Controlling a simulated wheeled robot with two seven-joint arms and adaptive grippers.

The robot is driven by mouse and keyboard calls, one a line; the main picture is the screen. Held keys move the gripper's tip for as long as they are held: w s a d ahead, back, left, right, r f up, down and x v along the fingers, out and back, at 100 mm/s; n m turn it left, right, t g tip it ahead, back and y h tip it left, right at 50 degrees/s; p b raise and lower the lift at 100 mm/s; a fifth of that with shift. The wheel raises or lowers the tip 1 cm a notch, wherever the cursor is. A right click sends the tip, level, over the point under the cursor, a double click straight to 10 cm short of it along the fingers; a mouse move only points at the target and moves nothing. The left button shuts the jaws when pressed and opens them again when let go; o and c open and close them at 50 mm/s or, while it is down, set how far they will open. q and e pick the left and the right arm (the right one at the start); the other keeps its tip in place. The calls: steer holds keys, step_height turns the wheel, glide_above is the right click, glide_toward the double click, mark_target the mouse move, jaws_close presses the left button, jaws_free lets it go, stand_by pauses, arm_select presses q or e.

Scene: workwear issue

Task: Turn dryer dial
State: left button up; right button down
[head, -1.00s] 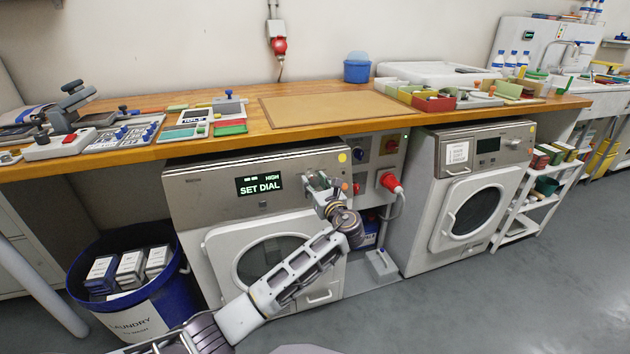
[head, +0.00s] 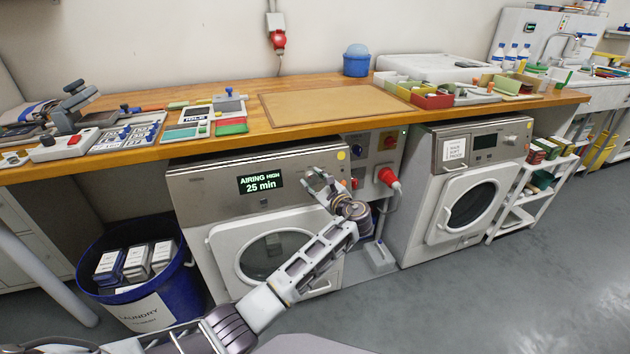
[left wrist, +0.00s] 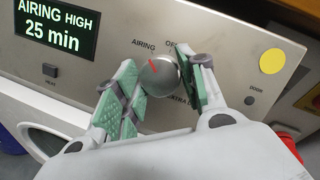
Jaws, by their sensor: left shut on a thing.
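The dryer dial (left wrist: 160,74) is a round silver knob on the dryer's steel panel. Its red mark points up-left toward the word AIRING. My left gripper (left wrist: 158,82) has its green-padded fingers on either side of the dial and is shut on it. In the head view my left gripper (head: 320,180) is at the right end of the left dryer's (head: 210,190) panel and hides the dial. The dryer display (head: 261,183) reads "AIRING HIGH 25 min", also in the left wrist view (left wrist: 58,28). My right gripper is not in view.
A wooden worktop (head: 255,134) with several tools and trays overhangs the dryers. A red plug (head: 386,177) on a wall box is just right of my gripper. A blue laundry bin (head: 180,295) stands left of the dryer. A second machine (head: 465,185) stands to the right.

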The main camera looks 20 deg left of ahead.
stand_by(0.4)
arm_select(q)
steer(key=o, duration=1)
steer(key=shift+d, duration=0.1)
steer(key=v, duration=0.7)
steer(key=shift+s, duration=0.2)
steer(key=shift+d, duration=0.1)
